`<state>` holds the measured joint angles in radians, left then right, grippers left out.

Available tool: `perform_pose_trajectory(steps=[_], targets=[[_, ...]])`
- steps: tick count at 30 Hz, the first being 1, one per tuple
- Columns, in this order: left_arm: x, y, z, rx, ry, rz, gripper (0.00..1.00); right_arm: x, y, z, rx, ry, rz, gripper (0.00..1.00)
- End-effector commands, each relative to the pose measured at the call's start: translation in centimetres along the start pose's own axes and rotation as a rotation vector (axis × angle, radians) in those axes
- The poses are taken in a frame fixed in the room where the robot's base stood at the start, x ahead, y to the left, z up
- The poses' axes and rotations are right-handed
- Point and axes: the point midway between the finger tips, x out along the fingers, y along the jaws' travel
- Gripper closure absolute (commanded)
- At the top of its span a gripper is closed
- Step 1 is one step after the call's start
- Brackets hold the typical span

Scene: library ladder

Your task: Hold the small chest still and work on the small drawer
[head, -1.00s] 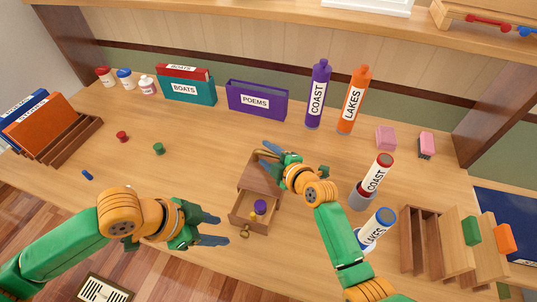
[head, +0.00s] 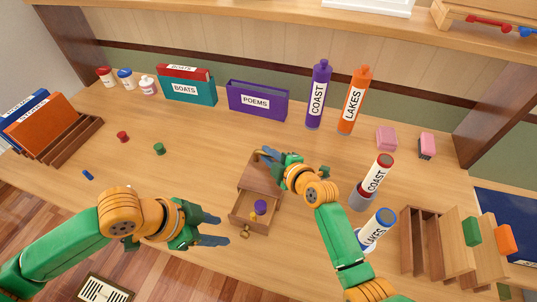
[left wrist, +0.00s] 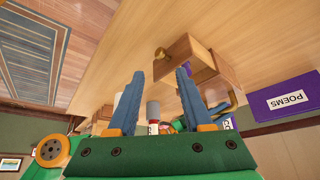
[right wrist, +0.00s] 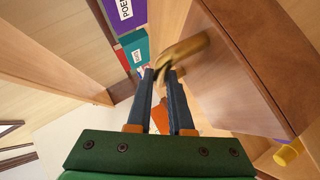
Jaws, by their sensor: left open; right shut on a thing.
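The small wooden chest (head: 262,174) stands on the desk, its small drawer (head: 249,223) pulled out toward the front. A purple piece (head: 260,207) and a small yellow piece (head: 252,216) are in the drawer. The brass drawer knob (head: 245,234) is on its front and shows in the left wrist view (left wrist: 160,53). My right gripper (head: 266,154) is shut on the brass handle (right wrist: 190,46) on the chest; the right wrist view shows the handle between its fingers. My left gripper (head: 224,232) is open and empty, left of the drawer knob and apart from it.
Right of the chest stand the labelled COAST (head: 376,173) and LAKES (head: 377,229) cylinders, near my right arm. A wooden rack (head: 420,240) is further right. POEMS (head: 257,101) and BOATS (head: 187,88) boxes stand at the back. Desk left of the chest is mostly clear.

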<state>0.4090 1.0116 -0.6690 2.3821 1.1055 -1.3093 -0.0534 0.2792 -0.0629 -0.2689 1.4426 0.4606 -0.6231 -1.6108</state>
Motion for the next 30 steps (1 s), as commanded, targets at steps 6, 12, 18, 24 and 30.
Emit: perform_pose_trajectory(steps=[6, 12, 18, 24, 30], targets=[[0.0, 0.0, 0.0, 0.000, 0.000, 0.000, 0.50, 0.0, -0.1, 0.0, 0.000, 0.000, -0.002, 1.00], [0.0, 0.0, 0.0, 0.000, 0.000, 0.000, 0.50, 0.0, -0.1, 0.0, 0.000, 0.000, -0.002, 1.00], [0.0, 0.0, 0.0, 0.000, 0.000, 0.000, 0.50, 0.0, -0.1, 0.0, 0.000, 0.000, -0.002, 1.00], [0.0, 0.0, 0.0, 0.000, 0.000, 0.000, 0.66, 0.0, -0.1, 0.0, 0.000, 0.000, -0.003, 1.00], [1.0, 1.1, -0.3, -0.114, 0.046, 0.043, 1.00, 0.0, -0.1, 0.0, 0.000, 0.000, -0.003, 1.00]])
